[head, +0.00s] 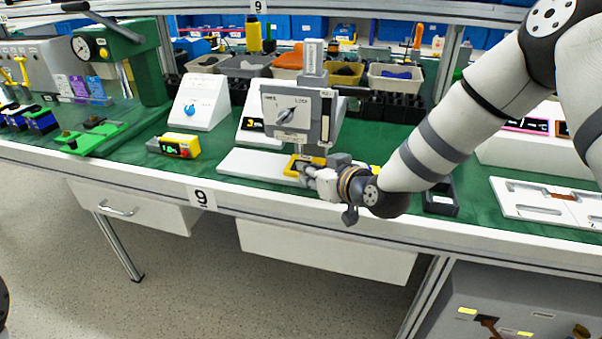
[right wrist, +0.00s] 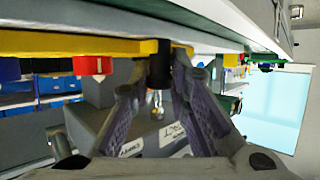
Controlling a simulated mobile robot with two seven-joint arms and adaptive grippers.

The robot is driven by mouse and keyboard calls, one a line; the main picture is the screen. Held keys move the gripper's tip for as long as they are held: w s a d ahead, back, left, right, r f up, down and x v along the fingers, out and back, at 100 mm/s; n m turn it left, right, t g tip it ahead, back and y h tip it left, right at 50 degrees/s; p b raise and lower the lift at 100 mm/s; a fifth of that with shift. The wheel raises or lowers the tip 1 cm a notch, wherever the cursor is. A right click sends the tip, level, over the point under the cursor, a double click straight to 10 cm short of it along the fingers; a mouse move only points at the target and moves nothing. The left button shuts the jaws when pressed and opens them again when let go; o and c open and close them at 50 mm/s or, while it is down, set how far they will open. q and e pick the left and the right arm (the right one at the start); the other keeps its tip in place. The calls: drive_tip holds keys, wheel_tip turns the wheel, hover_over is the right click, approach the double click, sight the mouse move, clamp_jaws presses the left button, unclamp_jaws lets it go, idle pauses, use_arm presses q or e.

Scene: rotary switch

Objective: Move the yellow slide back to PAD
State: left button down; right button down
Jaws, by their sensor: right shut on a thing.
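The yellow slide (head: 290,166) lies low at the front of a grey upright device (head: 297,133) on a white base plate (head: 242,165). The device has a round dial with a pointer (head: 286,115) on its front. In the right wrist view the yellow slide (right wrist: 60,45) runs across the top, with a black peg (right wrist: 159,68) hanging from it. My right gripper (head: 308,170) is at the slide's front; in the wrist view its two fingertips (right wrist: 160,76) close on the black peg from both sides. The gripper hides part of the slide. I cannot make out a PAD mark. My left gripper is out of view.
Trays (head: 245,66) line the back. A dark holder (head: 441,196) and a white tray (head: 548,204) lie to the right.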

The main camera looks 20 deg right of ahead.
drive_tip(key=shift+s+d+f, duration=0.1)
drive_tip(key=shift+d, duration=0.1)
drive_tip(key=c, duration=1.5)
unclamp_jaws()
drive_tip(key=shift+s, duration=0.1)
drive_tip(key=v, duration=1.2)
